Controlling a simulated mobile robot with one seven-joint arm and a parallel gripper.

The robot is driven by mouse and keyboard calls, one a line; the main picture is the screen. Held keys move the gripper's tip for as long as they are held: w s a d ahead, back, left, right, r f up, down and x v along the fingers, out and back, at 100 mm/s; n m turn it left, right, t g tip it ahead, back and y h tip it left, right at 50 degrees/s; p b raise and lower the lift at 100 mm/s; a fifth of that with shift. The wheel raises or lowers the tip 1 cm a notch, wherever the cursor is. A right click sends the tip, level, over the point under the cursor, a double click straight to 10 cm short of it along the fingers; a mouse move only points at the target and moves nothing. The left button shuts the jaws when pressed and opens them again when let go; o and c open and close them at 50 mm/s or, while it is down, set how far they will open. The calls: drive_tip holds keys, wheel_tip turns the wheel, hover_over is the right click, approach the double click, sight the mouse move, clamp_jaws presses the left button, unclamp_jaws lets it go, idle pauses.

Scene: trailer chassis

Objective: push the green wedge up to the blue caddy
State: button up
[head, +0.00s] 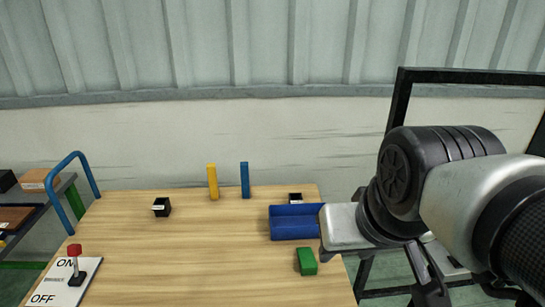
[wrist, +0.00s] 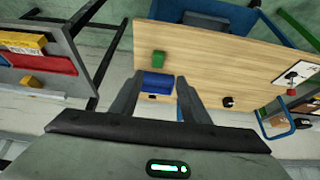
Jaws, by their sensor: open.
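The green wedge (head: 307,262) lies on the wooden table near its right edge. The blue caddy (head: 297,228) is an open tray just behind it, with a narrow strip of bare table between them. In the wrist view the wedge (wrist: 158,58) and the caddy (wrist: 156,80) also show slightly apart. My gripper (wrist: 158,82) is open and empty, its two fingers framing the caddy from a distance in that view. In the head view my arm fills the right side and hides part of the caddy's surroundings; the gripper touches neither object.
A yellow block (head: 213,182) and a blue block (head: 245,180) stand upright at the table's back. A small black box (head: 161,207) is left of them. An ON/OFF switch with a red knob (head: 75,251) is at front left. The table's middle is clear.

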drive_tip(key=shift+w+a+f, duration=0.1)
drive_tip(key=shift+w+f, duration=0.05)
drive_tip(key=shift+w, duration=0.2)
drive_tip(key=c, duration=0.3)
drive_tip(key=w+f+g, duration=0.1)
drive_tip(key=w+f, duration=0.1)
drive_tip(key=w+f+g, duration=0.1)
drive_tip(key=w+f, duration=0.1)
drive_tip(key=w, duration=0.1)
drive_tip(key=w+a+f+g+y+p, duration=0.1)
drive_tip(key=w+f, duration=0.1)
drive_tip(key=shift+w+a+f, duration=0.1)
drive_tip(key=shift+w+f, duration=0.15)
drive_tip(key=shift+w, duration=0.05)
clamp_jaws()
drive_tip(key=g+h, duration=0.1)
drive_tip(key=g, duration=0.2)
approach(310, 280)
drive_tip(key=s+r, duration=0.3)
drive_tip(key=s, duration=0.1)
drive_tip(key=f+b, duration=0.1)
drive_tip(key=f, duration=0.3)
drive_tip(key=f+b, duration=0.1)
drive_tip(key=f, duration=0.4)
drive_tip(key=shift+s+f, duration=0.2)
drive_tip(key=shift+f, duration=0.05)
drive_tip(key=w, duration=0.3)
drive_tip(key=shift+w+r, duration=0.15)
drive_tip(key=shift+w, duration=0.4)
